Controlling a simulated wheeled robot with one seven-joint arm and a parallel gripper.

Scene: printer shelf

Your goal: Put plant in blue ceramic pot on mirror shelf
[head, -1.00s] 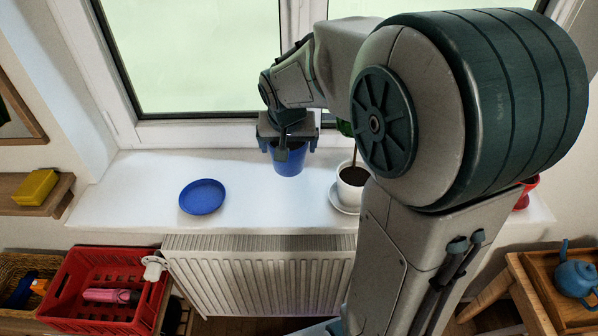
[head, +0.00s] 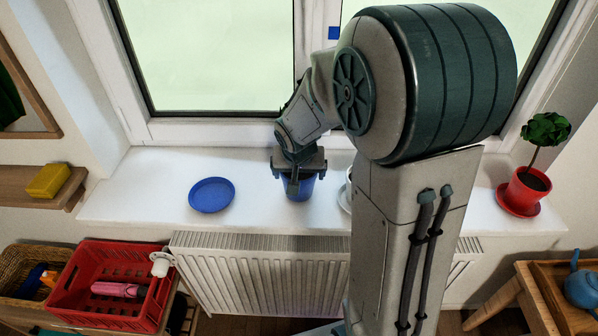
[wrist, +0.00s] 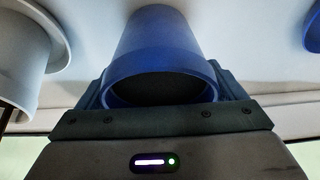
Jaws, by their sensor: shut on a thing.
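The blue ceramic pot (head: 301,190) is upright over the windowsill in the head view. My gripper (head: 296,178) is shut on it from above, with the hand hiding the pot's top. In the wrist view the blue pot (wrist: 158,45) sits between my fingers, its rim towards the camera and its inside dark; I see no leaves there. I cannot tell whether its base touches the sill. The mirror shelf (head: 75,190) is the wooden shelf at the far left, below the wood-framed mirror (head: 40,128). A yellow block (head: 48,181) lies on it.
An empty blue saucer (head: 212,196) lies left of the pot. A white pot (wrist: 25,45) shows in the wrist view, mostly hidden by my arm in the head view. A red potted plant (head: 524,192) stands at the right. A radiator (head: 235,280) and red crate (head: 128,258) are below.

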